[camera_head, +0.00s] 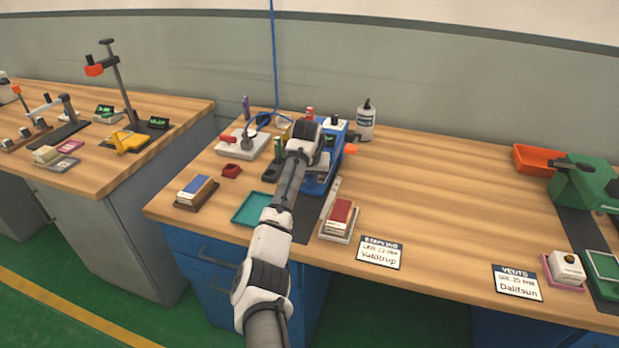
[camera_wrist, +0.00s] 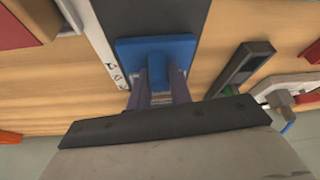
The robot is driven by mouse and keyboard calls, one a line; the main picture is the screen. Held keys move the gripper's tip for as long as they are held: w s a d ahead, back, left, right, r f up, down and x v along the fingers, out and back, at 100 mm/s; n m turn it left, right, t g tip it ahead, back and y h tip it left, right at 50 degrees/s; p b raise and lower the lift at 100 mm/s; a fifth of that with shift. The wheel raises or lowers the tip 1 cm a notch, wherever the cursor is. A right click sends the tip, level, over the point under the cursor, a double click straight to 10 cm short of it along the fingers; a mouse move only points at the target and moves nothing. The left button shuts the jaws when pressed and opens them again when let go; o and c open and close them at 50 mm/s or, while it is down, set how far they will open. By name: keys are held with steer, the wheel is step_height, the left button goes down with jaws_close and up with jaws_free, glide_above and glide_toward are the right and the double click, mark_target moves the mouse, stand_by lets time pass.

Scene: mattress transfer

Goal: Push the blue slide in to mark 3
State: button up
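The blue slide (camera_wrist: 155,48) shows in the wrist view as a blue block with a raised middle, over a dark strip (camera_wrist: 155,16). My gripper (camera_wrist: 158,75) has its two fingers right at the near edge of the blue part. A small gap shows between them, but I cannot tell whether they touch or grip it. A white scale (camera_wrist: 104,45) with small marks runs beside the strip; its figures are too small to read. In the head view the blue device (camera_head: 334,152) stands behind my arm, which hides my fingertips and much of the slide.
A red-topped block (camera_head: 340,213) sits right of the strip, and a teal tray (camera_head: 252,209) lies left. A bottle (camera_head: 366,122) stands behind, and a white device (camera_head: 243,143) is at the back left. The bench is clear toward the orange bin (camera_head: 538,158).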

steer(key=o, duration=0.4)
steer(key=b+v, duration=0.3)
steer(key=v, duration=1.1)
steer(key=shift+d, duration=0.1)
